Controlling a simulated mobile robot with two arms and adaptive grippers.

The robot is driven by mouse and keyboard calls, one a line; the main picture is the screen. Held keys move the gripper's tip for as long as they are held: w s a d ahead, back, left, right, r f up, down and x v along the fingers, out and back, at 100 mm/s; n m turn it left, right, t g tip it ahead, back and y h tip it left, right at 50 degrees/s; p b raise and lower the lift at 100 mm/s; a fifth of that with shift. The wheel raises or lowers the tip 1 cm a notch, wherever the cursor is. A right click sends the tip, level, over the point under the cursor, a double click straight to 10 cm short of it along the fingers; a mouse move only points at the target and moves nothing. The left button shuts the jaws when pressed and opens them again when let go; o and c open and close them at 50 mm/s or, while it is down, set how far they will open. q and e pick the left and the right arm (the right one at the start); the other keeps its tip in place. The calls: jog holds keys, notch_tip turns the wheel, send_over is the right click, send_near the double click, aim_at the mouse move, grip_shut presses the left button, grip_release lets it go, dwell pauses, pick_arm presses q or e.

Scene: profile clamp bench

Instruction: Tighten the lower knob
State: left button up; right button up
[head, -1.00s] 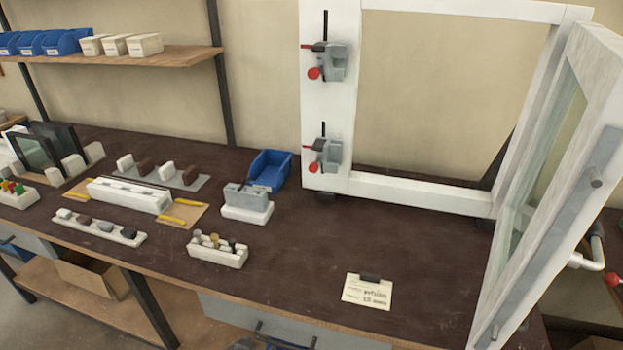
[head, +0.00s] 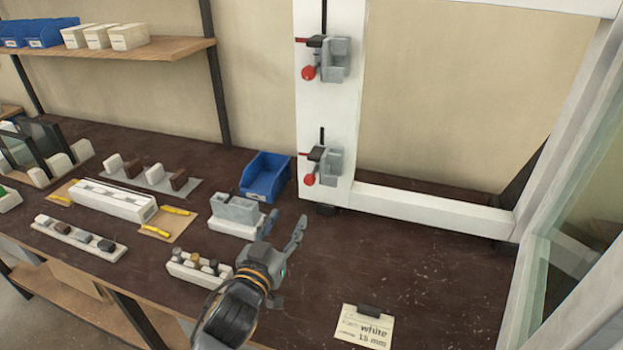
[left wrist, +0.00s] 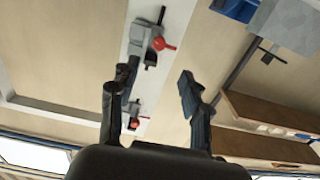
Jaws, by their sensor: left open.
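The white upright profile (head: 310,110) carries two grey clamps, each with a red knob. The lower knob (head: 309,180) hangs at the left of the lower clamp (head: 331,166); the upper knob (head: 308,73) is above it. The left wrist view looks upside down: there the lower knob (left wrist: 160,43) is near the top and the upper knob (left wrist: 136,122) further down. My left gripper (head: 286,224) is open and empty over the bench, in front of and below the lower clamp in the picture. Its open fingers (left wrist: 155,80) also show in the wrist view. My right gripper is not seen.
A blue bin (head: 266,180) and a grey block on a white base (head: 234,227) stand left of the post. A holder with small pegs (head: 184,272) is beside my left arm. Bench below the frame is clear.

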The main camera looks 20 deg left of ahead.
pick_arm(q)
jog(key=p, duration=0.2)
send_near(308, 183)
jog(key=w, duration=0.6)
jog(key=shift+w+d, duration=0.15)
jog(key=shift+w, duration=1.1)
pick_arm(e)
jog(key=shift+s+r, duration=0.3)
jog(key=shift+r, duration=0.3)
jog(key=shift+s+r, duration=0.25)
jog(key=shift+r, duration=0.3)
pick_arm(q)
jog(key=c, duration=0.3)
grip_shut()
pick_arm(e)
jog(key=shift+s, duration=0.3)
